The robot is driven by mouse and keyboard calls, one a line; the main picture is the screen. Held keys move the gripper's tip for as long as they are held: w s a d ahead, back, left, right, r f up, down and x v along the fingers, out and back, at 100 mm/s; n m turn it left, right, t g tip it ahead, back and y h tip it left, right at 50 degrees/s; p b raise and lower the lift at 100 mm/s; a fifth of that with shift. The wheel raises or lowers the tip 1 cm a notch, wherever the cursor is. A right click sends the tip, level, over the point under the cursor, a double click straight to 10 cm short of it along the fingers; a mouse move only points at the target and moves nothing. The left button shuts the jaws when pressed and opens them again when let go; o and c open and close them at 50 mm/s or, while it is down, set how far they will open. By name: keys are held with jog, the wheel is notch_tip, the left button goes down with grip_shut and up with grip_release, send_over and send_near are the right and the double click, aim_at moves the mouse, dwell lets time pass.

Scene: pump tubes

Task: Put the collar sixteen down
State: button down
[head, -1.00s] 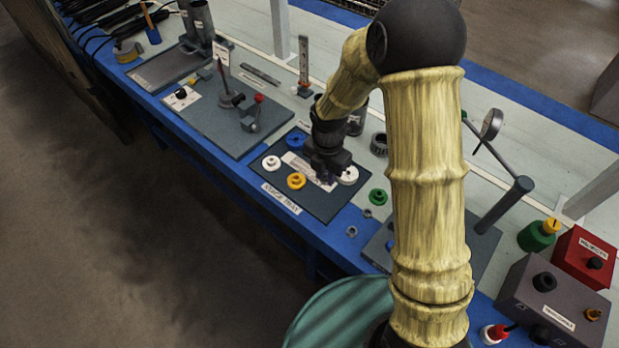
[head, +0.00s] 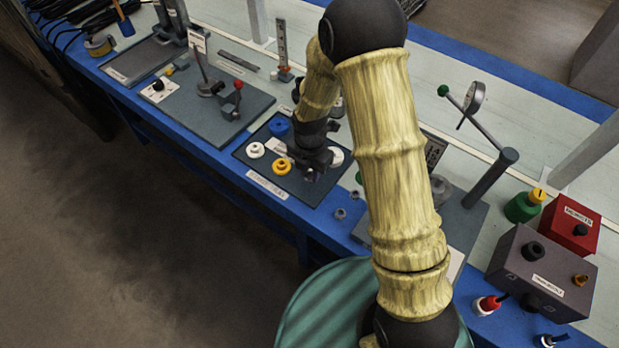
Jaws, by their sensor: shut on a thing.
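My gripper (head: 312,174) is low over the dark tray mat (head: 244,152), right beside the yellow collar (head: 282,166). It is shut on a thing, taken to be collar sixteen. The jaws and wrist hide that thing, so its look and whether it touches the mat cannot be told. A white collar (head: 256,150) lies at the mat's left and a blue one (head: 279,127) at its back. Another white collar (head: 337,157) shows partly behind my gripper.
Small grey rings (head: 340,213) lie right of the mat. A grey plate with upright posts (head: 203,80) stands left. A dial gauge stand (head: 490,180), red box (head: 570,222) and dark box (head: 541,277) are at right. The mat's front strip is clear.

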aim_at(310, 185)
jog(key=shift+f+b, duration=0.3)
jog(key=shift+f, duration=1.55)
jog(key=shift+f, duration=0.15)
jog(key=c, duration=1.2)
grip_release()
jog(key=shift+w+r, duration=0.1)
jog(key=shift+r, duration=0.4)
notch_tip(310, 185, up, 11)
jog(key=shift+r+p, duration=0.15)
jog(key=shift+p, duration=0.85)
